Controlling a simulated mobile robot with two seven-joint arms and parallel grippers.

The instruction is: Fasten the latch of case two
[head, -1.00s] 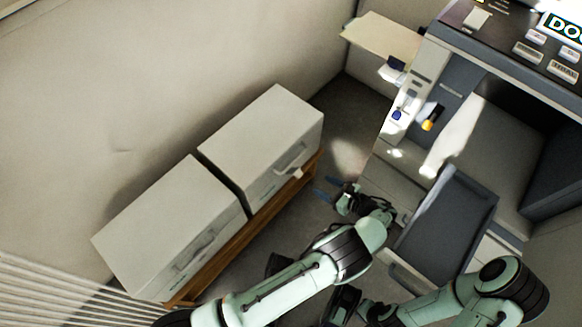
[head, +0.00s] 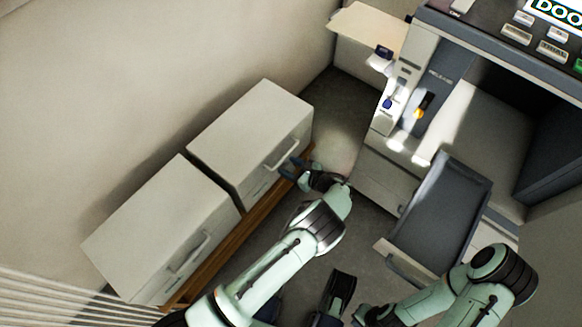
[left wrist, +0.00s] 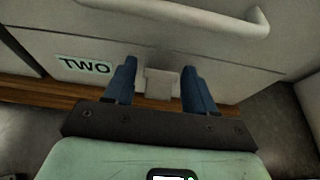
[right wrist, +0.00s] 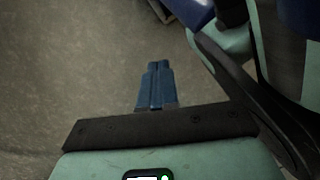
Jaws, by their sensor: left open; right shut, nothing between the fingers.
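Case two (head: 248,122) is the pale box farther up in the head view. Its front carries a "TWO" label (left wrist: 85,66) and a bar handle (left wrist: 190,14) in the left wrist view. The latch (left wrist: 160,84), a small pale tab, is at the bottom of that front. My left gripper (head: 292,167) is open in front of the case. In the left wrist view its blue fingers (left wrist: 160,82) lie on either side of the latch; contact is unclear. My right gripper (right wrist: 156,85) is shut and empty over the floor, away from the case.
A second pale case (head: 165,225) stands beside case two on the low wooden bench (head: 235,240). A grey machine with an open tray (head: 440,215) stands at the right, near my right arm. Bare floor (head: 345,120) lies between the bench and machine.

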